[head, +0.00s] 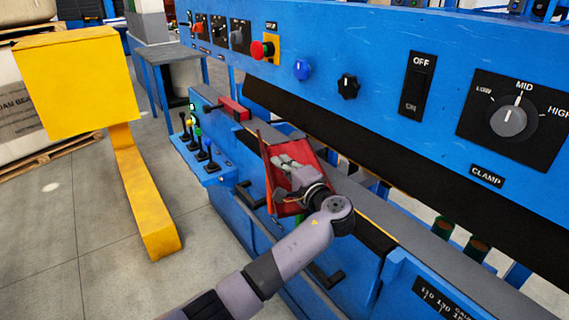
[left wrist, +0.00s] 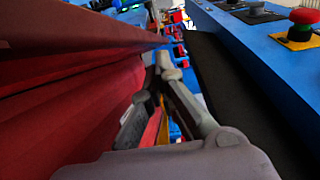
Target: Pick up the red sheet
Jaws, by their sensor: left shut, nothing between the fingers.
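The red sheet (head: 314,158) stands tilted at the edge of the blue machine in the head view, partly covered by my left gripper (head: 281,161). In the left wrist view the red sheet (left wrist: 75,100) fills the left side, close to the fingers. My left gripper (left wrist: 161,68) is shut with its fingertips together and nothing between them. It is beside the sheet; whether it touches the sheet I cannot tell. My right gripper is not in view.
The blue machine panel (head: 330,50) with knobs and switches runs along the back and right. A dark slot (head: 300,115) lies under it. Small levers (head: 205,160) and a red block (head: 234,108) are left of the sheet. A yellow post (head: 145,200) stands on the open floor.

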